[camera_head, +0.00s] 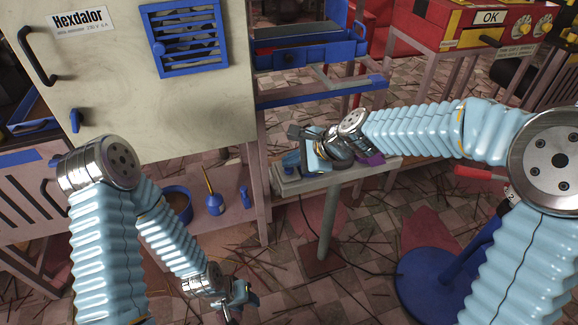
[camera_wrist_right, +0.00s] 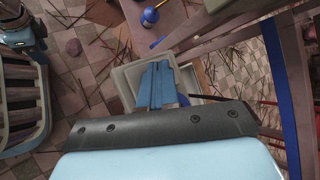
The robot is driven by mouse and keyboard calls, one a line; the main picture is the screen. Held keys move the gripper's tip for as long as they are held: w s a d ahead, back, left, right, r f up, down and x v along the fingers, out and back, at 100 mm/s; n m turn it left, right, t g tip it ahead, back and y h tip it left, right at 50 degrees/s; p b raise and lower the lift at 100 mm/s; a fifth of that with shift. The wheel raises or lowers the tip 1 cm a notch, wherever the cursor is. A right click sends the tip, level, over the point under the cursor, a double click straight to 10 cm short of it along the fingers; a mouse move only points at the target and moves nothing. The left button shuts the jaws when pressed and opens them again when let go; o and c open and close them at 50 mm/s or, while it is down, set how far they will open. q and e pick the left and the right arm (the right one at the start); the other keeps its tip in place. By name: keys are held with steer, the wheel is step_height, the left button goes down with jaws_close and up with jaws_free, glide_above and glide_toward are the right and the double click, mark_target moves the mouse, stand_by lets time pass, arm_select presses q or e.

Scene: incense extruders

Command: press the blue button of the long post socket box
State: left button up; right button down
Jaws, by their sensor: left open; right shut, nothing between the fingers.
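The long post socket box (camera_head: 345,174) is a grey flat box on a post at the centre of the head view. Part of its grey casing (camera_wrist_right: 127,82) shows behind my right fingers in the wrist view. A rounded blue piece (camera_head: 290,160) shows at the box's left end, probably the blue button. My right gripper (camera_head: 300,164) is shut and empty at that end, close over the box; I cannot tell if it touches. Its blue fingertips (camera_wrist_right: 157,65) lie together in the wrist view. My left gripper (camera_head: 238,303) is open and empty, low in the head view, away from the box.
A purple piece (camera_head: 372,158) shows on the box behind my right wrist. A cream cabinet (camera_head: 110,110) stands at left, with a blue oil can (camera_head: 214,203) on the shelf below. A blue round base (camera_head: 435,285) stands at lower right. Dark sticks litter the tiled floor.

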mark_target(292, 171)
step_height(292, 171, up, 6)
steer(key=p, duration=0.6)
steer(key=shift+r, duration=0.1)
